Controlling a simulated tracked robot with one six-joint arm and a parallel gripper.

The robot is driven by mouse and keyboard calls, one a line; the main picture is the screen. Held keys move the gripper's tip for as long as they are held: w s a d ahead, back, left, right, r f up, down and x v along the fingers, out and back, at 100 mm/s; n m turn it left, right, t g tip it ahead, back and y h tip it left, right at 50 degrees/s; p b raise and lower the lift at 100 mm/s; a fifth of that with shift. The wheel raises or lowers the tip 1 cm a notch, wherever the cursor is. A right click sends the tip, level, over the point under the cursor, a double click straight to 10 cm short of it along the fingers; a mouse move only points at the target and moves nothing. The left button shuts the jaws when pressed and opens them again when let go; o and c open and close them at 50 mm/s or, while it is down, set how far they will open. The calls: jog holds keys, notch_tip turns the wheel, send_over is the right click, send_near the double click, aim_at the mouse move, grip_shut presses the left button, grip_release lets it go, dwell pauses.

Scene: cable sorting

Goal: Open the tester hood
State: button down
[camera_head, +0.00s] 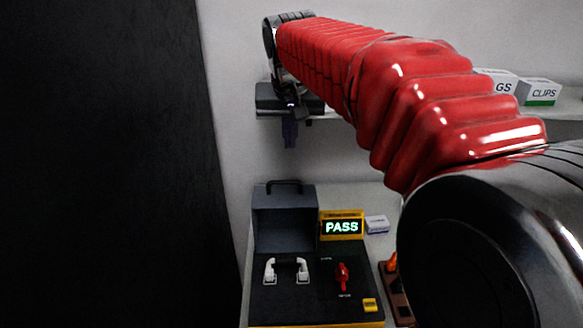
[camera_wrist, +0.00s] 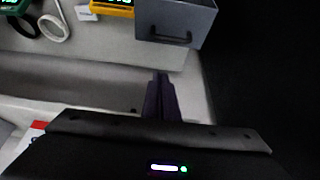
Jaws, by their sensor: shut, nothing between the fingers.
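The tester (camera_head: 318,300) stands on the bench with a black top panel and yellow edges. Its grey hood (camera_head: 284,228) stands raised at the back of the panel, with its dark handle (camera_head: 284,184) at the top. The panel in front of it is uncovered. The hood (camera_wrist: 190,18) and its handle (camera_wrist: 170,38) also show at the top of the wrist view. My gripper (camera_head: 290,132) is above the hood, near the shelf and apart from the hood. In the wrist view my gripper's dark fingers (camera_wrist: 161,82) are together and empty.
A lit PASS display (camera_head: 342,227) stands right of the hood. The panel has white fittings (camera_head: 287,268), a red knob (camera_head: 342,275) and a yellow button (camera_head: 370,305). The shelf (camera_head: 563,108) holds white boxes (camera_head: 539,92). A dark wall (camera_head: 110,160) is at left.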

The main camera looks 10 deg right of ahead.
jog(key=shift+f, duration=0.1)
send_over(290, 190)
jog(key=w, duration=0.2)
jog(key=f, duration=0.9)
jog(key=shift+d, duration=0.2)
jog(key=shift+s+a+f, duration=0.1)
jog(key=shift+s+a, duration=0.05)
jog(key=shift+s, duration=0.4)
jog(key=shift+s+a, duration=0.1)
jog(key=shift+s, duration=0.45)
